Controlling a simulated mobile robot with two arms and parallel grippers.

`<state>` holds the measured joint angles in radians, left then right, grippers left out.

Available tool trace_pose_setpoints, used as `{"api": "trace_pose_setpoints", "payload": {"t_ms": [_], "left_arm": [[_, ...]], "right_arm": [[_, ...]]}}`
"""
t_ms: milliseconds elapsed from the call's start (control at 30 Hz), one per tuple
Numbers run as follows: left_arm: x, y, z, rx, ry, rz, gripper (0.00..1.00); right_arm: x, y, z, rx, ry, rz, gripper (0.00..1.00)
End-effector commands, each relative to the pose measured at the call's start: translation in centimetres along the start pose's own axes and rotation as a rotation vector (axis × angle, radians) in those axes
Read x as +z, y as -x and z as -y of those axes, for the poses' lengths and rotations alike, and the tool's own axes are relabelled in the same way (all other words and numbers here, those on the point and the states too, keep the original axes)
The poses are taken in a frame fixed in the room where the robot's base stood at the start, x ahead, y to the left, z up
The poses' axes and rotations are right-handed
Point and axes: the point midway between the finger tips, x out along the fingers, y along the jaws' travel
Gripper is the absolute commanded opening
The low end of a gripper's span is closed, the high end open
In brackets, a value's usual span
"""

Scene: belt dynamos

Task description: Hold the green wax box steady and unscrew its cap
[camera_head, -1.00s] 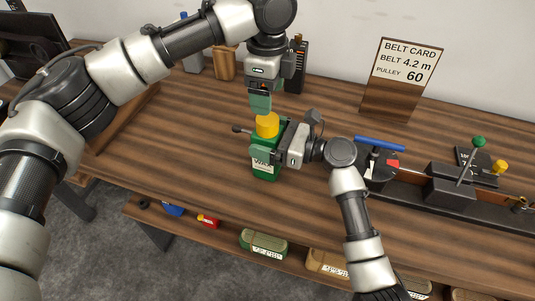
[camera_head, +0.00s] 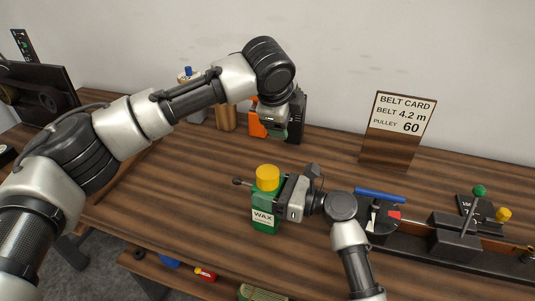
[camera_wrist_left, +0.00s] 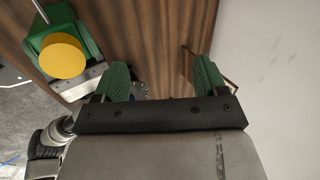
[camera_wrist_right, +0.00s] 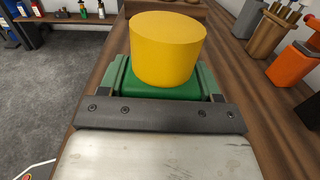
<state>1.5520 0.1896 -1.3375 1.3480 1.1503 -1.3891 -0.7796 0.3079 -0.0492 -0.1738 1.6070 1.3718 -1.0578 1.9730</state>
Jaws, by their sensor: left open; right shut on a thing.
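The green wax box (camera_head: 265,217), with a white WAX label, is upright at the table's front. Its yellow cap (camera_head: 267,178) sits on top. My right gripper (camera_head: 277,203) is shut on the box from the right; the right wrist view shows its fingers on both sides of the green body (camera_wrist_right: 165,106), below the cap (camera_wrist_right: 168,48). My left gripper (camera_head: 275,132) is behind and above the box, apart from the cap. In the left wrist view its green fingers (camera_wrist_left: 160,78) are open with nothing between them, and the cap (camera_wrist_left: 62,55) is off to the left.
An orange-and-black device (camera_head: 262,122) and a wooden holder (camera_head: 226,117) stand at the back, near my left gripper. The belt card (camera_head: 399,125) stands back right. A dark machine with a green-knobbed lever (camera_head: 480,191) lies right.

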Motion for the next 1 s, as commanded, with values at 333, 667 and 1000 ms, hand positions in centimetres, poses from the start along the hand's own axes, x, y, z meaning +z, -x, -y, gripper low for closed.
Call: {"api": "trace_pose_setpoints", "payload": {"t_ms": [333,667,1000], "left_arm": [[-3.0,4.9,11.2,-0.798,-0.339,-0.065,0.72],[-9.6,12.3,12.5,-1.384,-0.945,-0.135,0.72],[-15.2,13.2,4.7,-1.645,-1.804,-0.26,0.72]], "right_arm": [[0.0,0.0,0.0,-0.001,0.0,0.0,0.0],[0.0,0.0,0.0,-0.001,0.0,0.0,0.0],[0.0,0.0,0.0,-0.001,0.0,0.0,0.0]]}}
